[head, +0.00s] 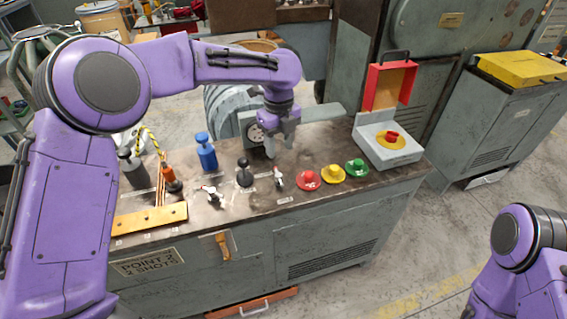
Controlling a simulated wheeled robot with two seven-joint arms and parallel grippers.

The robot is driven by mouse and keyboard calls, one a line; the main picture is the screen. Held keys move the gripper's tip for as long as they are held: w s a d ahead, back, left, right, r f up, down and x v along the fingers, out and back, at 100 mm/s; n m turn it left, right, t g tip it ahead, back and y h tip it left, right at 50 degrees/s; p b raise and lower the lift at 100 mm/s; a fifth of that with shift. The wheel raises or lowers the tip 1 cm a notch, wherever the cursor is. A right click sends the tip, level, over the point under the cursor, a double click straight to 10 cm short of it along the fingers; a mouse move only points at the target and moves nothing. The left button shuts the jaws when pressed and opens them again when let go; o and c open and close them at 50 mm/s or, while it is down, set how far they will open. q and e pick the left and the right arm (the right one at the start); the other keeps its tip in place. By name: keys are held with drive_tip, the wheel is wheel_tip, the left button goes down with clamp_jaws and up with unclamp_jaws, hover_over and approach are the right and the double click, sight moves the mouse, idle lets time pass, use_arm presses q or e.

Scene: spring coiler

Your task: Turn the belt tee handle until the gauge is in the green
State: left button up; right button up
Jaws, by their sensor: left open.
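The round white gauge (256,133) is set in a grey housing at the back of the workbench. Its needle and green zone are too small to read. My left gripper (279,148) is open and points down just right of the gauge, over the back of the bench, with nothing visible between its fingers. Two small handles stand on the bench top, one at left (213,193) and one nearer the middle (279,179). I cannot tell which, if either, is the belt tee handle; it may be hidden behind my gripper. My right gripper is out of view.
On the bench (330,215) are a blue bottle (206,152), a dark bottle (244,173), and red (308,179), yellow (332,173) and green (357,168) buttons. An open red-lidded box (388,142) stands at the right end.

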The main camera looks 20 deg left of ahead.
use_arm(q)
hover_over(279, 175)
drive_tip(key=f, duration=0.5)
drive_tip(key=shift+s, duration=0.35)
drive_tip(key=f, duration=0.2)
drive_tip(key=w+f, duration=0.1)
drive_tip(key=f, duration=0.1)
drive_tip(key=shift+f, duration=0.1)
drive_tip(key=shift+s, duration=0.25)
drive_tip(key=shift+w, duration=0.1)
clamp_jaws()
